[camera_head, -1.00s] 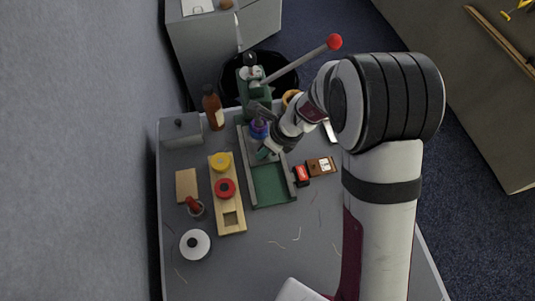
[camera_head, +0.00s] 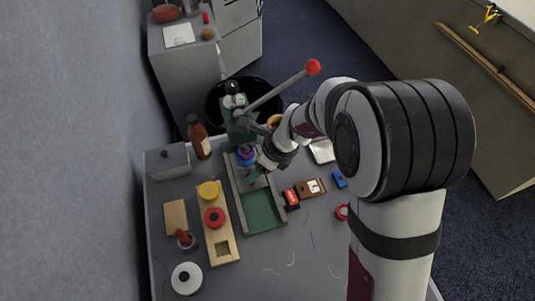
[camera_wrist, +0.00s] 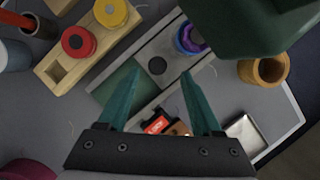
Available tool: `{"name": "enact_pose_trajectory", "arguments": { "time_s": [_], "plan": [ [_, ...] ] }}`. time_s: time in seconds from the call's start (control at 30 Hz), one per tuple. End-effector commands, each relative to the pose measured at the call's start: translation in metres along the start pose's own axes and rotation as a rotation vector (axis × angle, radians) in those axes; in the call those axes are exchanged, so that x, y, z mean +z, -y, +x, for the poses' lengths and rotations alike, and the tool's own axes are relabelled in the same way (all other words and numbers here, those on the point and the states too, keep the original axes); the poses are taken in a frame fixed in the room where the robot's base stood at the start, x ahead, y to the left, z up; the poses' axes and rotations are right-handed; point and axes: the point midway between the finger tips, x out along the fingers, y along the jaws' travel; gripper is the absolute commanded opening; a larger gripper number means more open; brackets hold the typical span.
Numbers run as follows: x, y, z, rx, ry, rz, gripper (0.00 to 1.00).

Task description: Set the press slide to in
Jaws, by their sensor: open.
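The press (camera_head: 240,125) is green, with a long lever ending in a red knob (camera_head: 313,67). Its rails (camera_head: 238,200) run toward the front, with bare green bed (camera_head: 263,212) at the front end. The grey slide (camera_head: 256,182) lies between the rails at the press end; a dark round spot shows on it in the wrist view (camera_wrist: 178,62). A blue-purple ring-like piece (camera_head: 246,155) is at its press side, also in the wrist view (camera_wrist: 190,38). My gripper (camera_head: 254,177) is over the slide, its teal fingers apart and empty in the wrist view (camera_wrist: 161,74). Contact is unclear.
A wooden board (camera_head: 220,236) with yellow and red round pieces lies left of the rails. A brown bottle (camera_head: 199,138) and grey box (camera_head: 167,160) stand farther back. A red-black block (camera_head: 291,199) and brown block (camera_head: 311,188) sit close right of the rails.

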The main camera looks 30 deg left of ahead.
Motion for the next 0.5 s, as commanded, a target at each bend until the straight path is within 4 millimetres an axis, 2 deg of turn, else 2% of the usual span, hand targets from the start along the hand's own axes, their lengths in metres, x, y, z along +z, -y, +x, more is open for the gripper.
{"name": "enact_pose_trajectory", "arguments": {
  "time_s": [0.03, 0.1, 0.23, 0.33, 0.5],
  "plan": [
    [0.001, 0.002, -0.018, -0.007, 0.004, 0.0, 0.66],
    [0.001, 0.002, -0.042, -0.008, 0.004, 0.0, 0.66],
    [0.001, 0.001, -0.078, -0.006, 0.003, 0.001, 0.66],
    [0.001, 0.001, -0.097, -0.004, 0.002, 0.0, 0.66],
    [0.0, 0.0, -0.111, -0.001, 0.0, 0.001, 0.66]
  ]
}}
